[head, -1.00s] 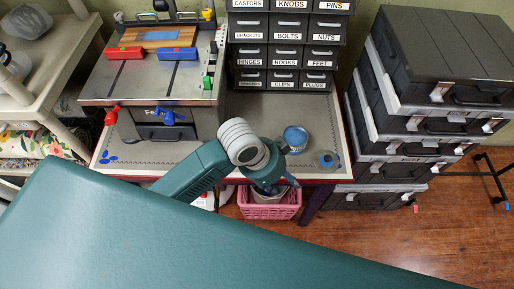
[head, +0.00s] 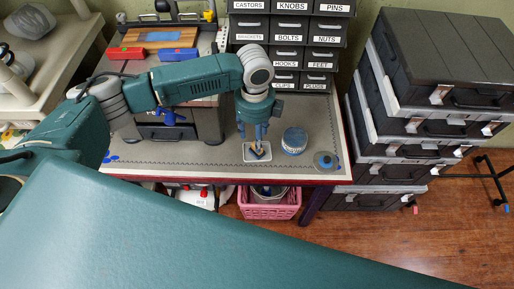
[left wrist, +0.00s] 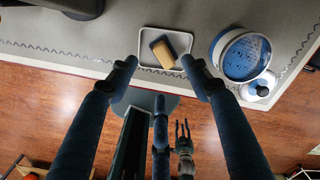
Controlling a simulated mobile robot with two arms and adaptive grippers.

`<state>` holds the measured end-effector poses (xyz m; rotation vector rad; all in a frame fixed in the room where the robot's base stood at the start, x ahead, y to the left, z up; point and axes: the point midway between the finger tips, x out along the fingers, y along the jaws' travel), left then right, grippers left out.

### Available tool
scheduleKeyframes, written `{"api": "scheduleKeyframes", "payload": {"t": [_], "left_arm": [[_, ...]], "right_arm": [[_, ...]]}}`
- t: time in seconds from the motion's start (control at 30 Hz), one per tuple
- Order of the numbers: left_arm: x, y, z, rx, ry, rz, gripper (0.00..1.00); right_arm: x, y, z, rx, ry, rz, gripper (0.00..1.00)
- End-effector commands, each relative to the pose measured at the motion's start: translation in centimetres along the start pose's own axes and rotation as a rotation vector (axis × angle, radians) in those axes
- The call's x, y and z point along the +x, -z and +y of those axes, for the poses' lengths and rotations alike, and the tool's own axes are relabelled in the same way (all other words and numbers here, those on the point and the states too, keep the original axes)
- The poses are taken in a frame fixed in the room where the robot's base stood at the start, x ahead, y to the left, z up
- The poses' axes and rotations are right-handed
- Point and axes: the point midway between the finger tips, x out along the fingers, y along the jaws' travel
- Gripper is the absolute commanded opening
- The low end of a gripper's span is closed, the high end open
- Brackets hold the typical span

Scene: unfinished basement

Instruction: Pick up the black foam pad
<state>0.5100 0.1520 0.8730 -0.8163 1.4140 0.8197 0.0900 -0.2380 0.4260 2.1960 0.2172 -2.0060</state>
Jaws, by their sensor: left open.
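The foam pad (left wrist: 161,53) looks like a small block with a black side and a tan side. It lies tilted in a shallow white tray (left wrist: 149,62) on the grey workbench. In the head view the pad (head: 261,152) is partly hidden by my left gripper (head: 255,138), which points down just above the tray (head: 250,158). In the left wrist view the gripper (left wrist: 160,65) is open and empty, its fingertips apart on either side of the pad. A small pronged shape lower in that view may be my right gripper (left wrist: 183,132); its state is unclear.
A round tub with a blue top (head: 294,141) stands close right of the tray, with a small round item (head: 326,161) beyond it. Labelled drawers (head: 290,55) stand behind. A pink basket (head: 270,205) is below the front edge. Black cases (head: 440,60) are stacked at right.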

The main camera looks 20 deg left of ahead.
Motion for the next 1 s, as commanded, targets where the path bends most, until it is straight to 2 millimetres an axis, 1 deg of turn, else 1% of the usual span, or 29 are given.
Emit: {"api": "scheduleKeyframes", "payload": {"t": [0.1,0.27,0.4,0.53,0.63,0.83,0.87,1.0], "left_arm": [[1.3,0.0,0.0,0.0,0.0,-0.001,0.49],[2.3,0.0,-0.1,-0.001,0.0,-0.001,0.49],[4.4,-0.2,-0.2,-0.002,-0.002,-0.001,0.49],[6.2,-0.1,-0.3,-0.001,0.001,0.0,0.49],[6.9,-0.2,-0.3,-0.001,0.002,-0.001,0.49],[7.0,-0.2,-0.3,0.0,0.003,-0.001,0.49],[7.0,-0.2,-0.3,0.0,0.003,-0.001,0.47],[7.0,-0.2,-0.3,0.0,0.003,-0.001,0.19]], "right_arm": [[-0.3,0.1,0.0,0.0,0.0,0.0,0.38],[-0.8,0.1,-0.1,0.001,0.001,0.001,0.38],[-1.8,0.3,-0.3,0.002,0.003,0.001,0.38],[-2.0,0.3,-0.5,0.003,0.006,0.002,0.38],[-2.0,0.4,-0.6,0.003,0.007,0.002,0.38],[-1.9,0.4,-0.6,0.002,0.007,0.002,0.38],[-1.9,0.4,-0.6,0.002,0.007,0.002,0.38],[-1.9,0.4,-0.6,0.002,0.007,0.002,0.38]]}}
